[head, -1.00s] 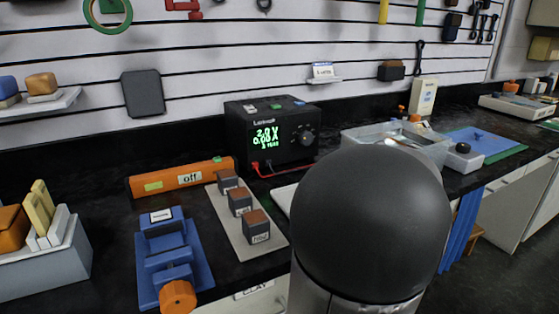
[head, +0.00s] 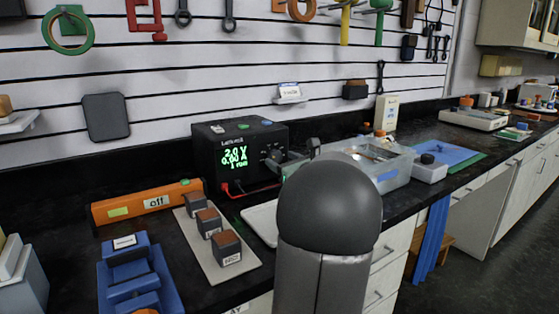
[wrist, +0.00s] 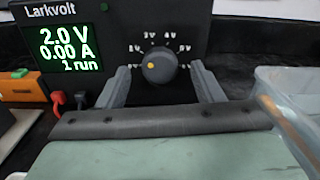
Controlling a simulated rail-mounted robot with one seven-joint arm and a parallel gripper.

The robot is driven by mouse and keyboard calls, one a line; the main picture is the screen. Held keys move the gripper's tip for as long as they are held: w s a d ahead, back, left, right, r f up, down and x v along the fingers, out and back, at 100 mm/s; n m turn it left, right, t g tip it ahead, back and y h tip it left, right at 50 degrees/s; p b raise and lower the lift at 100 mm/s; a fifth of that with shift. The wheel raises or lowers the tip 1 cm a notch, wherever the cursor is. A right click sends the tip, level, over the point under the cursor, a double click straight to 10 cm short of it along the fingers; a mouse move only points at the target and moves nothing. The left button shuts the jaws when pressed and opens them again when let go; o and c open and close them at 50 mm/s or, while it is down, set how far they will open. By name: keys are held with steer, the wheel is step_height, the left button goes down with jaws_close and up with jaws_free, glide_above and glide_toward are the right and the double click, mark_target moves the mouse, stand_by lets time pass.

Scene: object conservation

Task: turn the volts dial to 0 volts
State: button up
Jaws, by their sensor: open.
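My gripper (wrist: 160,75) is open, with one finger left and one right of the dial. Gaps show between both fingers and the dial. In the head view my gripper (head: 292,158) partly hides the dial.
Red and black leads plug in at the supply's lower left. A clear tub (head: 395,170) stands close on the right. An orange bar marked "off" (head: 148,203) and a board with labelled blocks (head: 205,262) lie to the left.

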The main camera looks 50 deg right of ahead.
steer(key=shift+x, duration=1)
steer(key=c, duration=1)
steer(key=shift+o, duration=0.2)
steer(key=shift+f+b, duration=0.1)
steer(key=shift+b, duration=0.35)
